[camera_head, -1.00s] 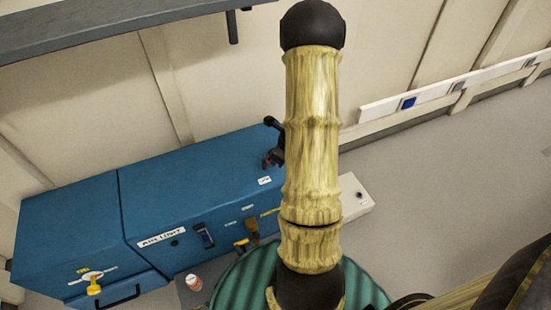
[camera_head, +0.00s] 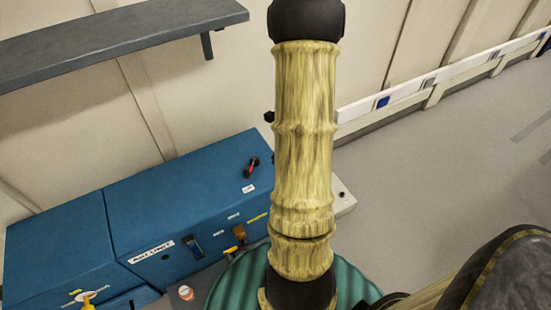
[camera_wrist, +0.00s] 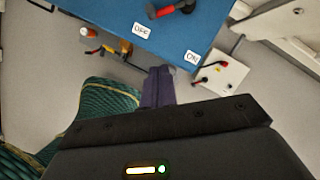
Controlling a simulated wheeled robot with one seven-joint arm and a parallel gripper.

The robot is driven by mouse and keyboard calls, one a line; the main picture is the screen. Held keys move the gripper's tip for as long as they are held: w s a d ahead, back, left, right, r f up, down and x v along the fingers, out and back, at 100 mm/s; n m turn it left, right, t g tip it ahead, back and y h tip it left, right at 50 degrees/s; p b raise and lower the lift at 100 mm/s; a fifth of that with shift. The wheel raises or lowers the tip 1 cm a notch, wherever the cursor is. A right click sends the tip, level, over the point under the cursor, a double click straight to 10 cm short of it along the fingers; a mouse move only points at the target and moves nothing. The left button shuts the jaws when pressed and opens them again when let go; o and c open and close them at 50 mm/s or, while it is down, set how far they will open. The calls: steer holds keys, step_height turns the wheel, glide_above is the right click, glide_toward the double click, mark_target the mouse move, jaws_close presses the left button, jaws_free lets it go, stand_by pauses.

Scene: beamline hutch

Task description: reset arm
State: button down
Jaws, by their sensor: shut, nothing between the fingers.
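My gripper (camera_wrist: 158,87) shows in the wrist view as dark fingers pressed together, with nothing between them. It is apart from the red-and-black lever (camera_wrist: 172,8) on top of the blue cabinet (camera_wrist: 210,22). In the head view the lever (camera_head: 251,166) lies on the blue cabinet (camera_head: 180,185), just left of my upright arm. Only a small dark bit shows beside the arm there, so the gripper is mostly hidden. In the wrist view, an OFF label (camera_wrist: 141,30) and an ON label (camera_wrist: 192,57) are on the cabinet.
A grey shelf (camera_head: 120,40) juts from the wall at upper left. A white box (camera_wrist: 220,72) with red and black parts sits beside the cabinet. A small orange-and-white container (camera_head: 186,292) stands in front of the cabinet. The grey floor (camera_head: 430,170) at right is open.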

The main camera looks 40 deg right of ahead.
steer(key=shift+s+a, duration=0.1)
steer(key=shift+s+d, duration=0.15)
steer(key=shift+d, duration=0.05)
steer(key=shift+a, duration=0.1)
steer(key=s+a+r+n+h, duration=0.1)
steer(key=a+r+n, duration=0.3)
steer(key=a+n, duration=0.5)
steer(key=s+a+r+n+g, duration=0.1)
steer(key=a+r+n, duration=0.2)
steer(key=a+n, duration=0.55)
steer(key=s+a+r+n+h, duration=0.1)
steer(key=a+r+n, duration=0.4)
steer(key=n, duration=0.8)
steer(key=w+p+v, duration=0.3)
steer(key=p+v, duration=1)
steer(key=p, duration=0.1)
steer(key=w+r+p+v, duration=0.1)
steer(key=w+p+v, duration=0.2)
steer(key=p+v, duration=1)
steer(key=shift+w+a+r+p, duration=0.2)
steer(key=shift+a+r+p, duration=0.15)
steer(key=shift+r, duration=0.05)
